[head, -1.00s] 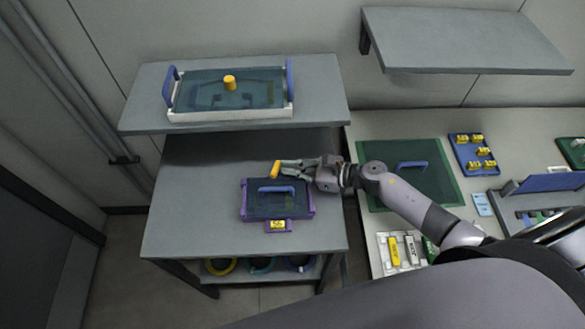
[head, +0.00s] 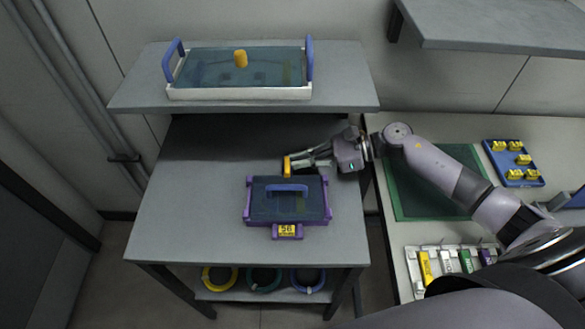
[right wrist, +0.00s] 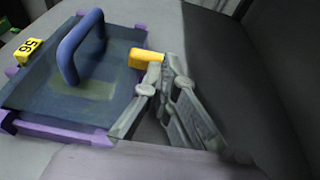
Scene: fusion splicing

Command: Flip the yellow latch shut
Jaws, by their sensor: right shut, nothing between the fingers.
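The yellow latch (head: 287,167) stands up at the back edge of a purple case with a dark lid and a blue handle (head: 287,188). In the right wrist view the latch (right wrist: 146,57) sticks out beyond the lid's edge. My right gripper (head: 299,162) is shut and empty, with its fingertips right beside the latch on its right side. In the right wrist view the fingertips (right wrist: 160,68) are very close to the latch; I cannot tell if they touch it. My left gripper is not in view.
The case rests on a grey table (head: 190,210) with free room to its left. Above the back is a shelf (head: 130,95) with a white tray (head: 240,93). On the right bench are a green mat (head: 410,195) and a blue holder (head: 497,165) with yellow pieces.

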